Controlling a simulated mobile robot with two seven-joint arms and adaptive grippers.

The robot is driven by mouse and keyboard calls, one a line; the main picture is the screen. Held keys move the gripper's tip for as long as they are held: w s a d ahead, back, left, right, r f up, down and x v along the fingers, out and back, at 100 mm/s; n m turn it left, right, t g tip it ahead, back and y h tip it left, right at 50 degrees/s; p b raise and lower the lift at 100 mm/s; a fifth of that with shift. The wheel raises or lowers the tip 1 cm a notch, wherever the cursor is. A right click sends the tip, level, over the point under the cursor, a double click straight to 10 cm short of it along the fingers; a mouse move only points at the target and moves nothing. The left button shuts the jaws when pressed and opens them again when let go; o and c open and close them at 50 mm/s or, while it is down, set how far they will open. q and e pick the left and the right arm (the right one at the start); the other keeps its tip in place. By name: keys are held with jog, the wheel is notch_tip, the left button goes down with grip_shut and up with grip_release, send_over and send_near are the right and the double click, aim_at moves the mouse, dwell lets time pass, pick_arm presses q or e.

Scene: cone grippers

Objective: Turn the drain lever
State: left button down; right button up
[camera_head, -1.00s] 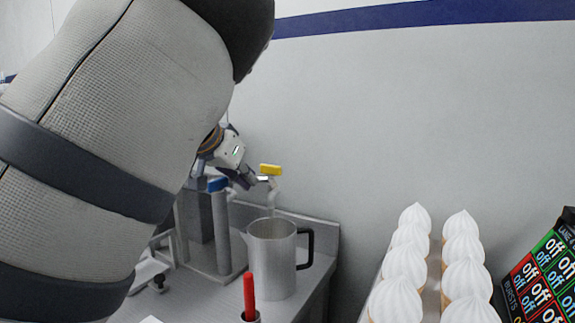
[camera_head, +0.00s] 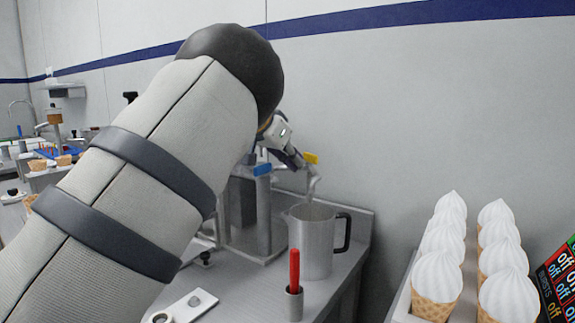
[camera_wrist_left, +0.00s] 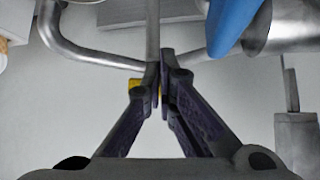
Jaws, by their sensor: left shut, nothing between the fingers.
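My right gripper is out of view.
A red-handled tool stands in a small metal cup (camera_head: 295,304) at the front of the counter. White-topped cones (camera_head: 438,275) fill a rack at the right, beside a colored sign (camera_head: 557,285). The wall is close behind the pitcher.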

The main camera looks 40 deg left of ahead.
pick_arm(q)
jog(key=shift+s+a+r+m+h, duration=0.35)
jog(key=shift+s+r+m+h, duration=0.15)
jog(key=shift+s+m, duration=0.1)
jog(key=shift+w+a+f+m+h, duration=0.1)
jog(key=shift+w+f+m+h, duration=0.2)
jog(key=shift+w, duration=0.2)
jog(key=shift+w+a+f+m+h, duration=0.1)
jog(key=shift+w+f+m+h, duration=0.1)
jog(key=shift+w+m, duration=0.25)
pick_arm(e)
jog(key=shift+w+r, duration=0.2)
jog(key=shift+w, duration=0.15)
